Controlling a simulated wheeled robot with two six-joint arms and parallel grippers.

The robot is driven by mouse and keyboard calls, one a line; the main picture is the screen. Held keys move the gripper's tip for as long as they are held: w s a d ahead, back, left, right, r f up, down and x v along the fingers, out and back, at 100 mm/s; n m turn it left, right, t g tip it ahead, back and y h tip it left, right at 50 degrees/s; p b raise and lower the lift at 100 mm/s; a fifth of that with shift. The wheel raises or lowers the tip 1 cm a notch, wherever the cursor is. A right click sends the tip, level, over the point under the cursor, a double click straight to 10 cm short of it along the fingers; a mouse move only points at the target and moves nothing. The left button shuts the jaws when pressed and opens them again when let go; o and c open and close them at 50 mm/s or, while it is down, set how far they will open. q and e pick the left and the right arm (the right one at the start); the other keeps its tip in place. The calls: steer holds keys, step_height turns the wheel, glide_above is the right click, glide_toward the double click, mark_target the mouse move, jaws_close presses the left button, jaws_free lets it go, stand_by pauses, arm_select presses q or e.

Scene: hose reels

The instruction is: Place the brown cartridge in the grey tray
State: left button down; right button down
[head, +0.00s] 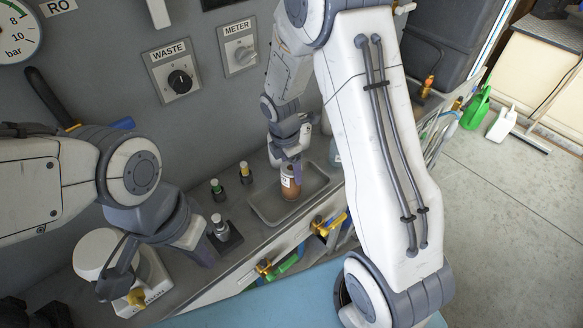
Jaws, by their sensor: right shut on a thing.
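The brown cartridge (291,190), with a pale label near its top, is upright in my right gripper (291,168). My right gripper is shut on its upper end. The cartridge is over the grey tray (262,214), inside its outline in the head view. I cannot tell whether its base touches the tray floor. The tray is shallow and rectangular, on the grey counter. My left gripper (206,252) is low over the counter, left of the tray; its fingertips are too unclear to tell open from shut.
Small bottles with green (217,189) and yellow (245,172) tops stand left of the tray. A silver-topped item on a black base (224,234) is near my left gripper. A white round device (100,252) is at lower left. Yellow-handled valves (328,225) are along the counter front.

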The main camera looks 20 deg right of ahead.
steer(key=shift+f, duration=0.15)
jaws_free()
step_height(320, 180, up, 12)
steer(key=a, duration=0.1)
steer(key=s+a+r+m, duration=0.1)
steer(key=s+a+m, duration=0.3)
steer(key=s, duration=0.4)
steer(key=s+a+r+m+y, duration=0.1)
steer(key=s+a+m, duration=0.3)
steer(key=s, duration=0.4)
steer(key=s+a+r+m+y, duration=0.1)
steer(key=s+a+r+m, duration=0.1)
steer(key=s+a+m, duration=0.2)
steer(key=s+a, duration=0.1)
steer(key=s, duration=0.2)
steer(key=shift+s+r+m, duration=0.3)
steer(key=shift+s, duration=0.1)
